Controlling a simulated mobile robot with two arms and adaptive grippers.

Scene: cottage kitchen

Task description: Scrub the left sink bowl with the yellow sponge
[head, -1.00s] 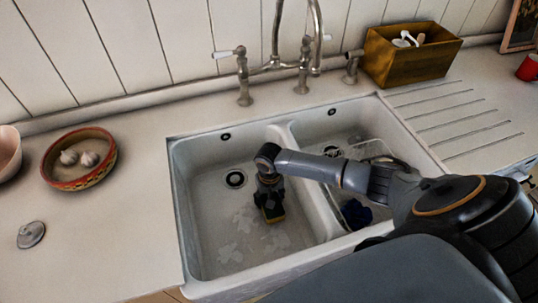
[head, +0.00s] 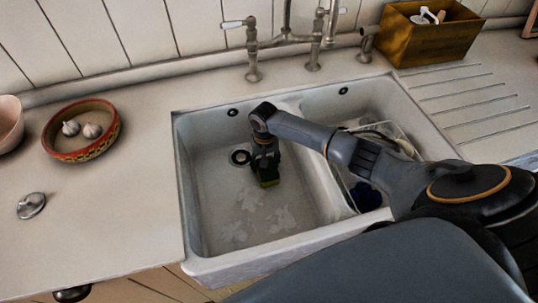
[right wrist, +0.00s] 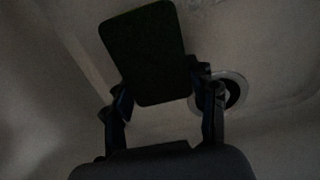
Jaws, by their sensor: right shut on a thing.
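The left sink bowl (head: 212,205) is white, with pale patches (head: 283,218) on its floor. Its round dark drain (head: 240,157) lies toward the back and also shows in the right wrist view (right wrist: 234,90). My right gripper (head: 266,170) reaches down into this bowl, just right of the drain. It is shut on the sponge (head: 268,183), whose dark green face (right wrist: 148,55) shows between the fingers in the right wrist view. Little yellow can be made out. I cannot tell whether the sponge touches the bowl floor. My left gripper is out of view.
The right bowl (head: 362,103) holds a wire rack (head: 402,133) and a dark blue thing (head: 366,196), partly behind my arm. The tap (head: 314,45) stands behind the bowls. A garlic bowl (head: 62,150) and a metal lid (head: 31,205) are on the left counter.

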